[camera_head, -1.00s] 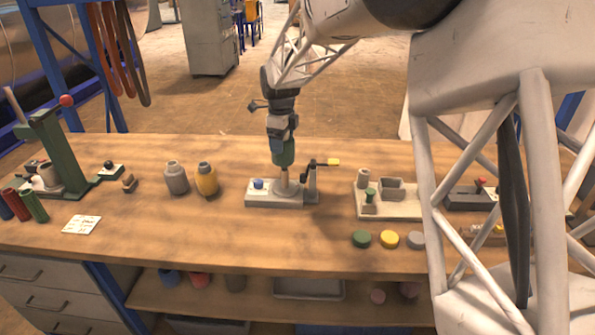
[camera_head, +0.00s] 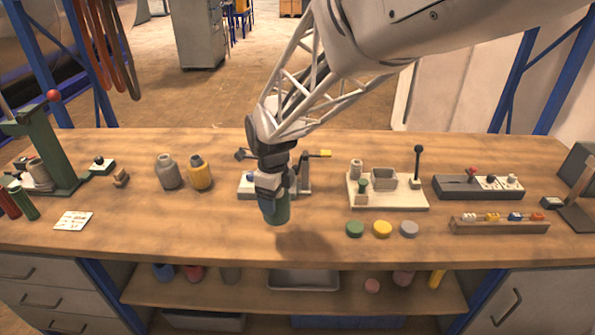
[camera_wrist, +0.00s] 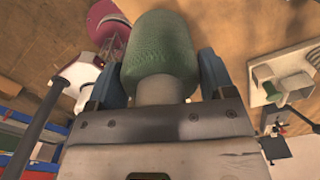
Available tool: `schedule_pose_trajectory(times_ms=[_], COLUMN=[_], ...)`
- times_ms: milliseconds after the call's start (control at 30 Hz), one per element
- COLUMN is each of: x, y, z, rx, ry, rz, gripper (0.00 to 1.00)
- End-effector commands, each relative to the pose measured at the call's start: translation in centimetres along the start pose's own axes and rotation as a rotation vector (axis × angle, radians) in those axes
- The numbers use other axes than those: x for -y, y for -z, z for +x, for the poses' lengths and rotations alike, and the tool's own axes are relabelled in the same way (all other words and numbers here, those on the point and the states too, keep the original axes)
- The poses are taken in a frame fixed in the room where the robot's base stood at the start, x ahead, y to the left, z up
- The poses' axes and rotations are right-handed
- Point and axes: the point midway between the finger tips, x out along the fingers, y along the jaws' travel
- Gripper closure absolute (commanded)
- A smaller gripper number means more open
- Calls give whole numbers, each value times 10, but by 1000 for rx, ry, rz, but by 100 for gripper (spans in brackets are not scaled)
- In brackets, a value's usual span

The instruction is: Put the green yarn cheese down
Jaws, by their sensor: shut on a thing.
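The green yarn cheese (camera_head: 276,211) hangs from my gripper (camera_head: 270,186) above the front middle of the wooden bench, with its shadow on the wood to its right. It also shows in the wrist view (camera_wrist: 161,50), where my gripper's blue fingers (camera_wrist: 160,80) stand on either side of its pale neck, shut on it. The cheese looks apart from the bench top (camera_head: 330,238). My gripper and the cheese partly hide a pale winder base (camera_head: 247,190) with a blue button behind them.
Grey (camera_head: 168,172) and yellow (camera_head: 200,173) cheeses stand to the left. Green (camera_head: 355,229), yellow (camera_head: 382,229) and grey (camera_head: 409,229) discs lie to the right, before a pale fixture (camera_head: 395,202).

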Motion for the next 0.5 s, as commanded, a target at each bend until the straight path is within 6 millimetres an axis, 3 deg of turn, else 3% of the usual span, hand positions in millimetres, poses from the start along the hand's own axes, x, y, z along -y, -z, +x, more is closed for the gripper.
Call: schedule_pose_trajectory(times_ms=[200,500], x=[-45,-80], y=[28,53], z=[17,32], rx=[0,0], ry=[0,0], rz=[16,32], gripper=[51,51])
